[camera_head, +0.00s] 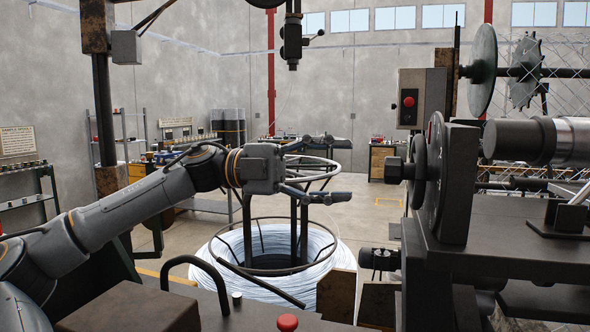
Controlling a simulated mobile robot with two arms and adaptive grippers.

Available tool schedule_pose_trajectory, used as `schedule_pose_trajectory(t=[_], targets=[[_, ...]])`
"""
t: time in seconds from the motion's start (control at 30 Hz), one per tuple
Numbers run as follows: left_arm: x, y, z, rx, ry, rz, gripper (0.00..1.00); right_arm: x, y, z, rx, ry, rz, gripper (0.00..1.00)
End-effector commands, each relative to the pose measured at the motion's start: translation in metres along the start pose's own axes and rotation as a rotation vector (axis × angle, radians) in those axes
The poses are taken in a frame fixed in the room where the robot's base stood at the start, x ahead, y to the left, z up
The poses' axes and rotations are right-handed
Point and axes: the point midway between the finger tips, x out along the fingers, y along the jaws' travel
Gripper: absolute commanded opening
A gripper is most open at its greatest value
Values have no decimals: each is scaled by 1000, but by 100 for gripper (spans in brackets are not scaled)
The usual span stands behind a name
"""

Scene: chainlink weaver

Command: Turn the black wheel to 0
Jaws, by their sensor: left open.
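The black wheel (419,171) is seen nearly edge-on, on the left side of the dark machine at the right. A dark hub sticks out from it to the left. Behind it stands a larger dark dial plate (454,185) with a thin red mark on its rim. The numbers are not readable from this angle, so I cannot tell the wheel's setting. My left gripper (343,170) is open, its two fingers spread one above the other and pointing right. It appears left of the wheel, with a clear gap between them in the picture. My right gripper is not in view.
A wire coil (335,257) on a dark stand with rings sits below and behind my left gripper. A control box (417,98) with a red button is above the wheel. A red button (288,323) is at the front edge. Open floor lies behind.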

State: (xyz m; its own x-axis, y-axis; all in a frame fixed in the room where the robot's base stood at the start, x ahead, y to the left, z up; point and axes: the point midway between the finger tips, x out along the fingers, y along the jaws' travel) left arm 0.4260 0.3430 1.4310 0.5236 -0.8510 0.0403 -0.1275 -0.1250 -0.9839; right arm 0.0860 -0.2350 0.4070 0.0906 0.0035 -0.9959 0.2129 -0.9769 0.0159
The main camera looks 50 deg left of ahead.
Motion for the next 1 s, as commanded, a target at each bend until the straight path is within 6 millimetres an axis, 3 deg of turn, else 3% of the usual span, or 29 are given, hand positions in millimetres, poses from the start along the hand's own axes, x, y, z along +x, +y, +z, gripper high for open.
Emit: schedule_pose_trajectory(t=[0.1,0.33,1.0], targets=[[-27,-1,0,1,-5,1,58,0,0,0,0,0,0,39],[-54,0,0,0,-1,1,58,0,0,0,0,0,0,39],[-59,0,0,0,2,2,58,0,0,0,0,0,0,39]])
